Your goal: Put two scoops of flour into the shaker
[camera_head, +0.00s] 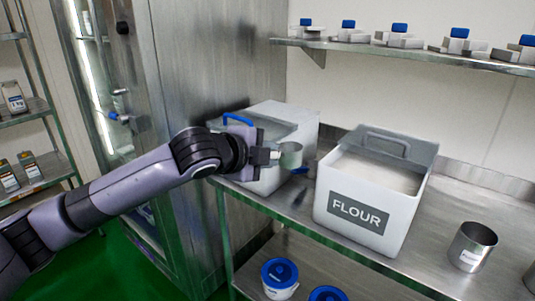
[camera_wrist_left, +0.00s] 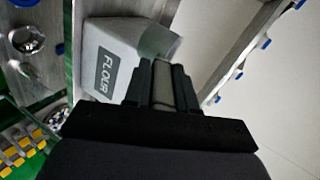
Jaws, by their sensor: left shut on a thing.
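The white flour bin (camera_head: 356,215), labelled FLOUR, stands on the steel table with its lid up and pale flour (camera_head: 378,172) inside. It also shows in the left wrist view (camera_wrist_left: 110,65). My left gripper (camera_head: 272,155) is left of the bin, shut on what looks like a metal scoop (camera_head: 291,154) with a round cup. A blue piece shows just below the cup. I cannot tell whether the cup holds flour. In the left wrist view, a grey part sits between the fingers (camera_wrist_left: 163,85). The metal shaker (camera_head: 471,250) stands upright right of the flour bin. My right gripper is not visible.
Another white bin (camera_head: 303,117) stands behind my left gripper. A wall shelf (camera_head: 430,53) with several blue-topped items runs above. Blue-lidded tubs (camera_head: 279,277) sit on the lower shelf. Bare tabletop (camera_head: 430,228) lies between the flour bin and shaker.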

